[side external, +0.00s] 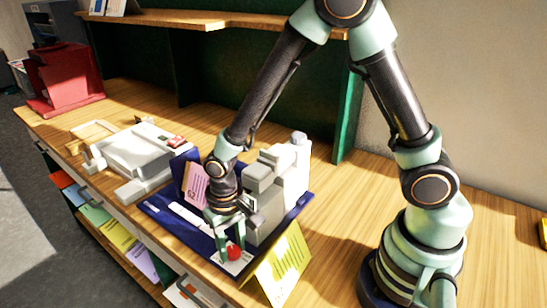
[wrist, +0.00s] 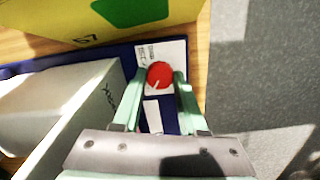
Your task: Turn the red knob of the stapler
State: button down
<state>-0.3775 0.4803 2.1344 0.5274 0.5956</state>
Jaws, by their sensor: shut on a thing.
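The red knob (side external: 234,252) sits on a white label plate at the front edge of a dark blue base. In the wrist view the round red knob (wrist: 160,75) has a pale pointer line toward its lower left. My gripper (side external: 228,250) reaches down over it; in the wrist view the gripper (wrist: 159,80) has one green finger on each side of the knob, shut on it. The grey stapler body (side external: 275,190) stands on the blue base just behind and right of my gripper. The knob's underside is hidden.
A yellow card (side external: 283,265) stands close to the right of the knob. A pink card (side external: 195,185) stands left of my wrist. A pale machine (side external: 140,155) is farther left, and a red device (side external: 65,75) at the far left. The wooden table (side external: 335,215) is clear at right.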

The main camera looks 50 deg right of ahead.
jog(key=m, duration=0.4)
jog(key=shift+m, duration=0.3)
jog(key=m, duration=0.3)
jog(key=shift+m, duration=0.3)
jog(key=m, duration=0.4)
jog(key=shift+m, duration=2.2)
jog(key=shift+c, duration=2.2)
grip_release()
